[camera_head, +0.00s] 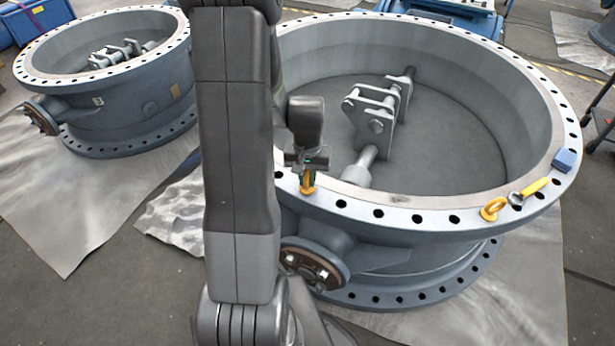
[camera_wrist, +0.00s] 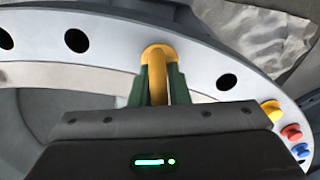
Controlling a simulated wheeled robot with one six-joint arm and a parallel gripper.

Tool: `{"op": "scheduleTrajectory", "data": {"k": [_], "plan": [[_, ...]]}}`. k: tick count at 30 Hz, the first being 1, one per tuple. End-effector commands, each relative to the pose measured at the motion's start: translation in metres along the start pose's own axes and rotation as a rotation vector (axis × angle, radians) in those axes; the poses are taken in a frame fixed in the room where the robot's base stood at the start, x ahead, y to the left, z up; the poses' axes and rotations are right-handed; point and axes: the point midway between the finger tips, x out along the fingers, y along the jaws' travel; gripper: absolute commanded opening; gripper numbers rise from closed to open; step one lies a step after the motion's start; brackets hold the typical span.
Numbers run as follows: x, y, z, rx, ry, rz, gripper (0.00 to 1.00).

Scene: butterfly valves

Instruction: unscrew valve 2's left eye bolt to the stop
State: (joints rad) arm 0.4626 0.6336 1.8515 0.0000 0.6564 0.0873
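The large grey valve body (camera_head: 400,230) in front of me has a pale bolt-hole flange; I cannot read a number on it. The left eye bolt (camera_head: 308,182), yellow, stands upright in the flange's near left part. In the wrist view its ring (camera_wrist: 157,75) shows edge-on above a round yellow collar at the flange. My gripper (camera_head: 308,165) is over it, with green fingers (camera_wrist: 158,85) closed against both sides of the ring. The thread is hidden. A second yellow eye bolt (camera_head: 493,208) is on the flange farther right.
A yellow-handled tool (camera_head: 529,191) and a blue block (camera_head: 564,160) lie on the flange at right. Another valve (camera_head: 120,100) stands at left on sheeting. In the wrist view, small yellow, red and blue round parts (camera_wrist: 291,132) are at right. Open bolt holes flank the bolt.

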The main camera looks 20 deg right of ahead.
Motion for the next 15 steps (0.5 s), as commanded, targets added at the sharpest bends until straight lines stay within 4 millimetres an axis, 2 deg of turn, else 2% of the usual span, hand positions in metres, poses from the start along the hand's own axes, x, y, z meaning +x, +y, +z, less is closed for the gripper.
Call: {"op": "scheduleTrajectory", "data": {"k": [1,3,11,15], "plan": [[0.0,0.0,0.0,0.0,0.0,0.0,0.26],[0.0,0.0,0.0,0.001,0.0,0.0,0.34],[-0.001,0.0,0.0,0.001,0.0,0.0,0.34],[-0.011,0.0,-0.001,0.001,0.002,0.0,0.34]]}}
